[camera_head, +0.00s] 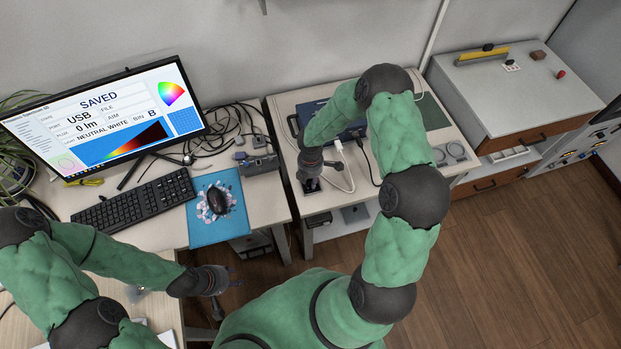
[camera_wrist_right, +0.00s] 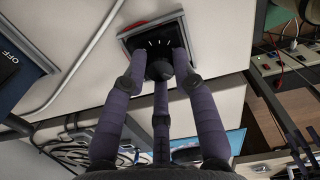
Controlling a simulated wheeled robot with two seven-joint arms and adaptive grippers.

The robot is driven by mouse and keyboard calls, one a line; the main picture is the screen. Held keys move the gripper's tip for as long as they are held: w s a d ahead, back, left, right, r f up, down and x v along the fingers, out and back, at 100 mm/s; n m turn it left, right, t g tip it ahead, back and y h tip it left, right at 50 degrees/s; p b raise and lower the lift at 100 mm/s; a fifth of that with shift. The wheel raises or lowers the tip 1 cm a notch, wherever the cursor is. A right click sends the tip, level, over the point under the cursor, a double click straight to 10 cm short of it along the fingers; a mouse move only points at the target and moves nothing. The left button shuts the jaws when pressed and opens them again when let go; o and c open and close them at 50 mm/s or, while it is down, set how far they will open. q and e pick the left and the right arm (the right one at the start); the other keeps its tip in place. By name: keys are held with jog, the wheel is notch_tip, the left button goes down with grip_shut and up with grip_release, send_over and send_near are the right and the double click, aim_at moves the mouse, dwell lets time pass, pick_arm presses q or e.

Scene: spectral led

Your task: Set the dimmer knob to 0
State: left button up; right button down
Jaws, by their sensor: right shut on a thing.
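The dimmer knob (camera_wrist_right: 159,70) is black and sits on a dark plate (camera_wrist_right: 127,46) with white marks around it, seen in the right wrist view. My right gripper (camera_wrist_right: 160,62) is shut on this knob, with its fingers around it. Which mark the knob points to is hidden. In the head view my right gripper (camera_head: 311,182) reaches down to the front left of the white bench, covering the knob. My left gripper (camera_head: 228,284) is open and empty, beyond the desk's right front, above the floor.
The monitor (camera_head: 103,113) reads SAVED, USB, 0 lm and NEUTRAL WHITE. A blue device (camera_head: 352,131) and cables are close to my right arm. A drawer cabinet (camera_head: 520,92) stands right.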

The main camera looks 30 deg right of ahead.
aim_at(310, 181)
jog(key=c, duration=1)
grip_release()
notch_tip(310, 181, up, 12)
